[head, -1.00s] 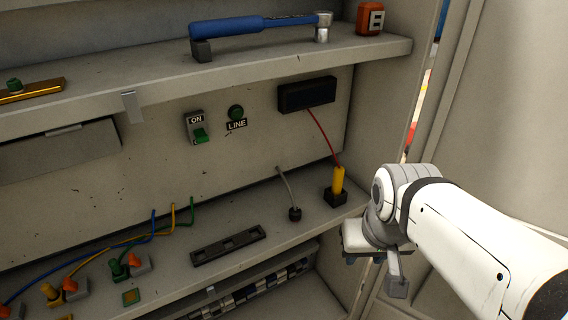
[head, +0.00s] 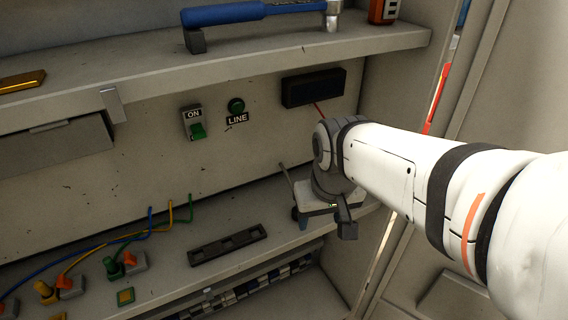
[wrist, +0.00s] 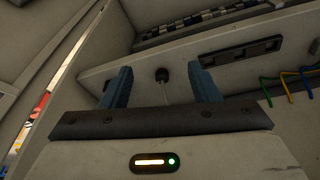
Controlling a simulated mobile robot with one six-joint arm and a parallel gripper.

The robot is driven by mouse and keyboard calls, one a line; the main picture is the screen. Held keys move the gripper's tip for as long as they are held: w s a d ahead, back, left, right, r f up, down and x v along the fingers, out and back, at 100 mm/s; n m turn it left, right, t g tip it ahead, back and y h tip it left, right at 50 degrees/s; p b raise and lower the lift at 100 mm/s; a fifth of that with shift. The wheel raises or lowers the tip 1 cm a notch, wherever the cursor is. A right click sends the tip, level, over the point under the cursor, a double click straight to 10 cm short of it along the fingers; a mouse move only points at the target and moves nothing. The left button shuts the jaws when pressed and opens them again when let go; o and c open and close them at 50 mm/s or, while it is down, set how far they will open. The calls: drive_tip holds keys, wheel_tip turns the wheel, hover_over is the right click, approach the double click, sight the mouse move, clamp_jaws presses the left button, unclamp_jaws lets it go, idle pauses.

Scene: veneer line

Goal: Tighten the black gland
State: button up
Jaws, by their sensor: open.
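The fingers are spread and hold nothing. In the head view my gripper (head: 308,219) is over the right end of the lower shelf and mostly hides the gland. The top of the grey cable (head: 284,174) still shows beside it.
A black slotted bar (head: 227,244) lies left of the gland. Coloured connectors with wires (head: 120,266) stand farther left. The upper shelf (head: 290,58) with a blue-handled tool (head: 235,13) overhangs. A black box (head: 314,87) is on the back wall.

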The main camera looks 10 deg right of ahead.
drive_tip(key=w+f+n+g, duration=0.1)
drive_tip(key=w+f, duration=0.2)
drive_tip(key=w, duration=0.3)
drive_tip(key=w+f+n+b, duration=0.1)
drive_tip(key=w+f, duration=0.2)
drive_tip(key=w, duration=0.3)
drive_tip(key=w+f+n+g, duration=0.1)
drive_tip(key=w+f, duration=0.2)
drive_tip(key=w, duration=0.3)
drive_tip(key=shift+w+g+b, duration=0.1)
drive_tip(key=shift+g+b, duration=0.2)
drive_tip(key=shift+b, duration=0.05)
wheel_tip(320, 180, down, 8)
drive_tip(key=shift+p, duration=0.3)
